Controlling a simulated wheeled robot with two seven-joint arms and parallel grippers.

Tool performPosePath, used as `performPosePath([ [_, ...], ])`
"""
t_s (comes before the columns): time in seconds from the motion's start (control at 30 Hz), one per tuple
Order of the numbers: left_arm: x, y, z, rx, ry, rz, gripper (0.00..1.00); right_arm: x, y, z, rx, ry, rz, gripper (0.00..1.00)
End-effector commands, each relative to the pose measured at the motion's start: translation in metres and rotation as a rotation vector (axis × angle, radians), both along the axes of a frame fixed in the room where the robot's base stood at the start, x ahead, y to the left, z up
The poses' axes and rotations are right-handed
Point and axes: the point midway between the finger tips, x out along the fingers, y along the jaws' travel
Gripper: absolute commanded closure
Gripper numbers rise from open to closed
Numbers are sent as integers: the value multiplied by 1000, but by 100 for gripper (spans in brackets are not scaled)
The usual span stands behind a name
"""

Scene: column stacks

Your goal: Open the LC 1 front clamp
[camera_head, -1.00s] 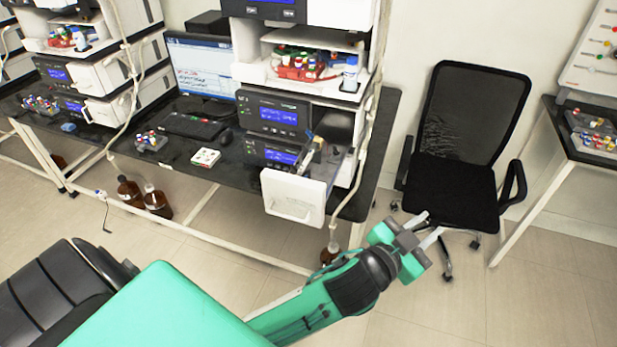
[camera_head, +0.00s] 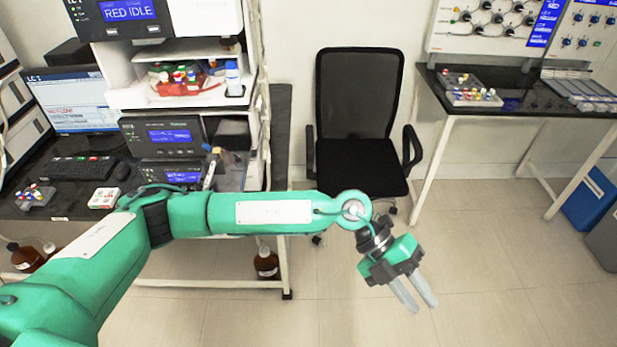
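The LC stack (camera_head: 160,136) stands on the left black bench, with dark modules and blue displays. In its lower right part a column-like piece with a tan top (camera_head: 212,166) shows beside a dark opening. The front clamp itself is too small to make out, and my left arm covers the stack's lowest part. My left gripper (camera_head: 424,306) is open and empty, its two pale fingers apart. It hangs over the floor, well right of the stack and in front of the chair. My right gripper is not in view.
A black office chair (camera_head: 362,175) stands between the left bench and the right bench (camera_head: 520,104). A red tray of vials (camera_head: 182,87), a keyboard (camera_head: 78,168) and a monitor (camera_head: 72,98) are at the left.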

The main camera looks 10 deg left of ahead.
Motion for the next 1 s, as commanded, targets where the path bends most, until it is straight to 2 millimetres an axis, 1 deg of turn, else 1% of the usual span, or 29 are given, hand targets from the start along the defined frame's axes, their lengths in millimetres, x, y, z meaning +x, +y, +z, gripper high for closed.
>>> performPosePath([
  [0.03,14,19,-14,118,-50,-29,74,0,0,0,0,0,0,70],
  [0.07,22,32,-23,194,-75,-47,74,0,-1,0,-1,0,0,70],
  [0.1,33,51,-33,296,-108,-65,74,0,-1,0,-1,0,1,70],
  [0.17,53,83,-45,453,-154,-82,74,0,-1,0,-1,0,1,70],
  [0.2,68,105,-49,560,-184,-87,74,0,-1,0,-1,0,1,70],
  [0.27,91,141,-52,723,-227,-85,74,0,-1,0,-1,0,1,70],
  [0.3,107,167,-50,833,-253,-76,74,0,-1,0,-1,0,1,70],
  [0.37,131,206,-41,1000,-288,-54,74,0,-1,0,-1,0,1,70],
  [0.4,146,232,-33,1110,-308,-32,74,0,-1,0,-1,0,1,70],
  [0.47,166,268,-16,1266,-333,7,74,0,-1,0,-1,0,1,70],
  [0.5,177,291,-3,1361,-345,33,74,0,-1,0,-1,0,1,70],
  [0.6,197,336,29,1558,-365,104,74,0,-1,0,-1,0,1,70],
  [0.7,207,364,53,1687,-372,156,74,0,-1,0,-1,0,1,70],
  [0.8,211,378,65,1753,-374,184,74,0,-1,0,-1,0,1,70],
  [0.9,211,384,66,1770,-372,190,74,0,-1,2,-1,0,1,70],
  [1.0,209,391,59,1767,-370,189,74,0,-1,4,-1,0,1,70],
])
